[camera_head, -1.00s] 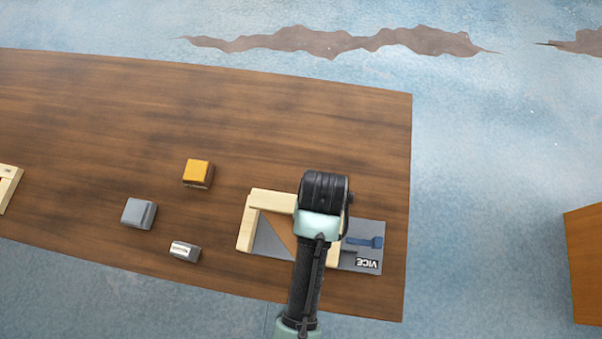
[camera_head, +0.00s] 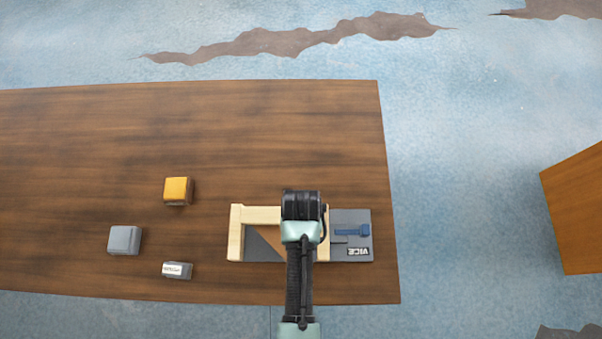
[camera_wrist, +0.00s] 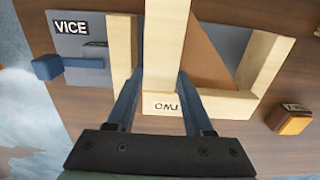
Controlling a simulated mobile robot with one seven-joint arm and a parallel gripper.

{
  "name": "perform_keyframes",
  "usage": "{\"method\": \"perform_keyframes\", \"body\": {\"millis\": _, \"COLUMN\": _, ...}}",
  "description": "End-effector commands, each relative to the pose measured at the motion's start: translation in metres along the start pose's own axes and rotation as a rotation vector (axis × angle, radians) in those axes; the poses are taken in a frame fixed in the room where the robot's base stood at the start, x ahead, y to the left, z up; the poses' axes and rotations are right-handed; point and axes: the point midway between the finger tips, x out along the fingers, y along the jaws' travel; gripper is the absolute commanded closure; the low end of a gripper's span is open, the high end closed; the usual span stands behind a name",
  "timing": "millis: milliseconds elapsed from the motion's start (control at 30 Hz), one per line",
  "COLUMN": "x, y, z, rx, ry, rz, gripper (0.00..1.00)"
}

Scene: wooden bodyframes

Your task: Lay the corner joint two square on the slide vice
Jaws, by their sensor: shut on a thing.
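My gripper (camera_wrist: 156,100) is shut on a pale wooden bar of corner joint two (camera_wrist: 165,55), with one blue finger on each side. A white label, upside down and seemingly reading TWO, is near the bar's end. The joint lies over the grey slide vice (camera_head: 362,217); the vice also shows in the wrist view (camera_wrist: 75,22). A pale vertical strip stands beside the held bar, towards the blue handle (camera_head: 350,231). A brown diagonal piece (camera_wrist: 205,62) lies inside the frame. In the head view my gripper hides the held bar. I cannot tell whether the joint touches the plate.
A yellow-topped block (camera_head: 177,189), a grey block (camera_head: 124,240) and a small labelled grey block (camera_head: 177,270) stand left of the vice on the wooden table (camera_head: 100,140). The table's right edge is close to the vice. The table behind is clear.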

Motion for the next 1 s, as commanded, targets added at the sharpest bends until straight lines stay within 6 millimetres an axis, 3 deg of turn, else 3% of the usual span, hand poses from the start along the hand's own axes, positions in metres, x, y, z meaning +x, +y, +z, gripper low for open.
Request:
{"method": "perform_keyframes", "body": {"millis": 400, "x": 0.01, "y": 0.0, "z": -0.001, "rx": 0.0, "ry": 0.001, "rz": 0.0, "gripper": 1.0}}
{"method": "perform_keyframes", "body": {"millis": 433, "x": 0.01, "y": 0.0, "z": 0.0, "rx": 0.0, "ry": 0.0, "rz": 0.0, "gripper": 0.43}}
{"method": "perform_keyframes", "body": {"millis": 567, "x": 0.01, "y": 0.0, "z": 0.0, "rx": 0.0, "ry": 0.0, "rz": 0.0, "gripper": 0.19}}
{"method": "perform_keyframes", "body": {"millis": 867, "x": 0.009, "y": 0.0, "z": 0.0, "rx": 0.0, "ry": 0.0, "rz": 0.0, "gripper": 0.18}}
{"method": "perform_keyframes", "body": {"millis": 1000, "x": -0.004, "y": 0.0, "z": 0.0, "rx": 0.001, "ry": 0.001, "rz": 0.0, "gripper": 0.18}}
